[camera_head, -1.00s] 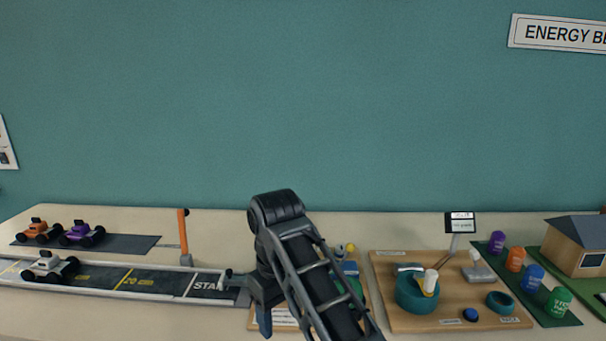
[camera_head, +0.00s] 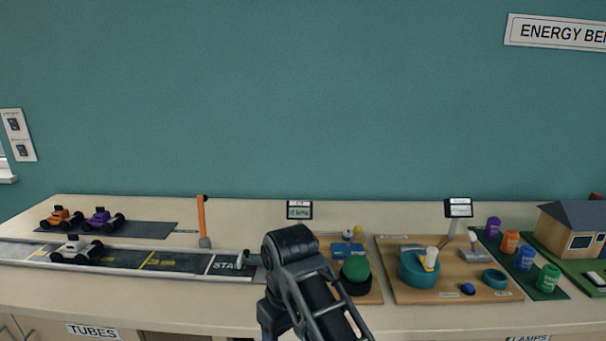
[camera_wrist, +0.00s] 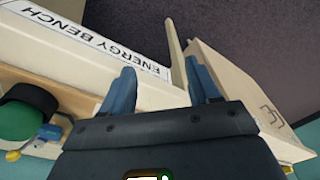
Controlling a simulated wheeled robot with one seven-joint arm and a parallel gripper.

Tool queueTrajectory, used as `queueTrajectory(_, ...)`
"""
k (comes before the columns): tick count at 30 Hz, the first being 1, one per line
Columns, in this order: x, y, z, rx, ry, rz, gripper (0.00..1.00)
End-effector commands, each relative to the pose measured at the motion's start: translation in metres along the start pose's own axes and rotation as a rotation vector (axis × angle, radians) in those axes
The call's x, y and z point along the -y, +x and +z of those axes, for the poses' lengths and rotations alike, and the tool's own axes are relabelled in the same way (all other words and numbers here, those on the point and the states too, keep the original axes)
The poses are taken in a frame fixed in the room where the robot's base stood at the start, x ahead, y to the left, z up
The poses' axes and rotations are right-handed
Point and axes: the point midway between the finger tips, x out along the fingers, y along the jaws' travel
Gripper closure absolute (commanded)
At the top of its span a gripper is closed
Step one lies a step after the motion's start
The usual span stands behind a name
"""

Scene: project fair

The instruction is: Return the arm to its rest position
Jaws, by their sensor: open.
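My arm rises from the bottom middle of the head view, in front of the bench (camera_head: 225,298). My gripper's fingers are hidden or unclear there. In the wrist view, my gripper (camera_wrist: 162,85) shows two blue-grey fingers, apart and with nothing between them. Beyond them are the bench front and a label reading ENERGY BENCH (camera_wrist: 95,40).
A track (camera_head: 180,262) with a white car (camera_head: 77,250) lies at the left. A green dome (camera_head: 355,268) stands just right of my arm. A wooden board (camera_head: 455,284) holds a teal ring-shaped tub (camera_head: 415,272). Several coloured cans and a model house (camera_head: 570,232) are at the right.

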Motion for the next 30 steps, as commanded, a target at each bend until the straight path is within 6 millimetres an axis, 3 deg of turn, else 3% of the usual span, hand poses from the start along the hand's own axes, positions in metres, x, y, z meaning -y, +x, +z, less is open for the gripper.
queueTrajectory(8, 0.005, 0.057, 0.036, -0.103, 0.057, -0.008, 0.39)
queueTrajectory(12, 0.011, 0.095, 0.07, -0.191, 0.108, -0.007, 0.39)
queueTrajectory(18, 0.021, 0.135, 0.129, -0.335, 0.201, 0.01, 0.39)
queueTrajectory(24, 0.031, 0.152, 0.193, -0.473, 0.295, 0.046, 0.39)
queueTrajectory(30, 0.043, 0.147, 0.26, -0.606, 0.383, 0.1, 0.39)
